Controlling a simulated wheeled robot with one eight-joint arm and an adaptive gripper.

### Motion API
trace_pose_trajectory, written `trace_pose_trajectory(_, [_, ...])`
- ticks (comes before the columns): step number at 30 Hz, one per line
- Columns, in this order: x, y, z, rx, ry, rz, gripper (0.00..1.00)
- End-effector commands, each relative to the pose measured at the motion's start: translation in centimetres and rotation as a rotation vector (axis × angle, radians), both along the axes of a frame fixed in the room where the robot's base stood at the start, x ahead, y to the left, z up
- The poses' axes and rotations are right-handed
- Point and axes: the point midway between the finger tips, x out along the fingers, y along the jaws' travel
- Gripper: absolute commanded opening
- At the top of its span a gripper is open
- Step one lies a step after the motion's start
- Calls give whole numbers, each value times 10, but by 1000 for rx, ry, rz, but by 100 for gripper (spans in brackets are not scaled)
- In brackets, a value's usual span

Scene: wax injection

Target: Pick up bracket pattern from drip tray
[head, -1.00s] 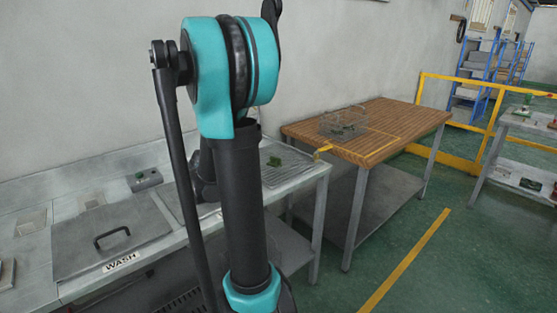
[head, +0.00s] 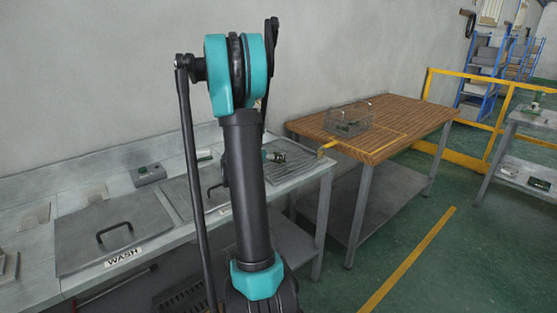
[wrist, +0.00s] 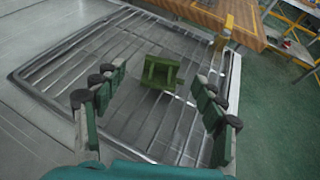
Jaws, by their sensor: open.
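The green bracket pattern (wrist: 160,72) lies on the ribbed drip tray (wrist: 60,72) in the wrist view. My gripper (wrist: 160,95) is open, with one finger on each side of the picture and the bracket between and beyond the fingertips. No contact between fingers and bracket shows. My arm hides most of my gripper there.
A wooden table (head: 390,120) with a wire basket (head: 348,120) stands right of the bench. A lidded tank marked WASH (head: 110,232) is on the bench at left.

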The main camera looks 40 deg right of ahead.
Motion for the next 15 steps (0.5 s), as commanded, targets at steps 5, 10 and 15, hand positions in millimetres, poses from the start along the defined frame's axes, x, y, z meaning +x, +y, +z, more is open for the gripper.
trace_pose_trajectory(5, [2, -9, -3, 1, 0, -1, 71])
trace_pose_trajectory(10, [8, -29, -11, 1, -1, -3, 71])
trace_pose_trajectory(15, [16, -46, -19, 0, 0, -1, 71])
